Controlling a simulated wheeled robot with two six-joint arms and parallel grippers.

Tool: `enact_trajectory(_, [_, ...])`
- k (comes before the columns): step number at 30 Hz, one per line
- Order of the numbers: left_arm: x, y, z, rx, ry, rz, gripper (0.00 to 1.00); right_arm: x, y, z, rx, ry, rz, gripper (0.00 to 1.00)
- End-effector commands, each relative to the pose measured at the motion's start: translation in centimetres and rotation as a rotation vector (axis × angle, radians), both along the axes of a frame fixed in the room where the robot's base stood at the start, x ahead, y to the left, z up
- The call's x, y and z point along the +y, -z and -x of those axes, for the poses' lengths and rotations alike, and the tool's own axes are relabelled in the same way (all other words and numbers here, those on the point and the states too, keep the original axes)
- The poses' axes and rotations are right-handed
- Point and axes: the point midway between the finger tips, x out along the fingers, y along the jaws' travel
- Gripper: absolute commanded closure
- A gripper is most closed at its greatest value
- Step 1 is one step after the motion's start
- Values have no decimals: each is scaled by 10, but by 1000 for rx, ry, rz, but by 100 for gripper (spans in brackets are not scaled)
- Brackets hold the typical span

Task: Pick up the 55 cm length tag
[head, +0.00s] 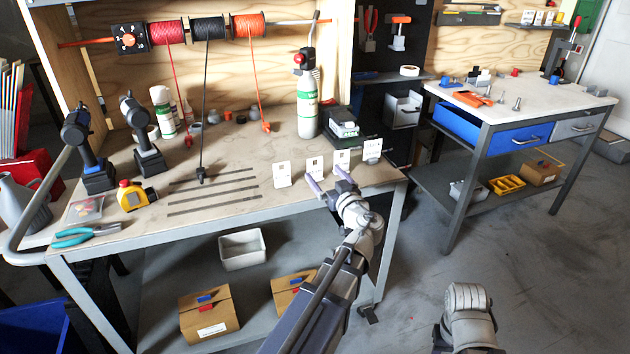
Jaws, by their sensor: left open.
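Several small white tags stand in a row near the front edge of the workbench: a left one (282,175), a second one (315,166), a third one (342,160) and a right one (373,149). Their print is too small to read, so I cannot tell which is the 55 cm length tag. My left gripper (327,176) is open and empty, its fingers pointing at the row at the front edge, close to the second and third tags. I cannot tell whether it touches either. Only a link of my right arm shows at the bottom right; its gripper is out of view.
The workbench (225,206) carries dark strips, two drills, a yellow tape measure (132,196), teal pliers (86,235) and a green-white cylinder (307,105). Cords hang from spools above. A black box (342,133) stands behind the tags. A second bench is at right.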

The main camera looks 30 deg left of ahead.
Motion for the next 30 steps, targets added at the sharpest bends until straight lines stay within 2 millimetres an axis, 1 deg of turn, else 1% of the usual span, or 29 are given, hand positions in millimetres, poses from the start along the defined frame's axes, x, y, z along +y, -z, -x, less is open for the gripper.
enact_trajectory(5, [5,-1,-4,0,-1,0,3,0,-1,0,0,0,0,50])
enact_trajectory(11, [20,-1,-16,1,-2,1,3,0,-2,0,0,0,0,50])
enact_trajectory(17, [24,-2,-18,1,-1,0,3,0,-3,0,0,0,0,50])
enact_trajectory(20, [31,-4,-25,1,-3,0,3,0,-5,0,0,0,0,50])
enact_trajectory(24, [47,-8,-38,2,-3,1,3,0,-8,0,0,0,0,50])
enact_trajectory(27, [58,-6,-46,2,-3,1,3,0,-7,0,0,0,0,50])
enact_trajectory(30, [62,-6,-48,2,-2,1,3,0,-7,0,0,0,0,50])
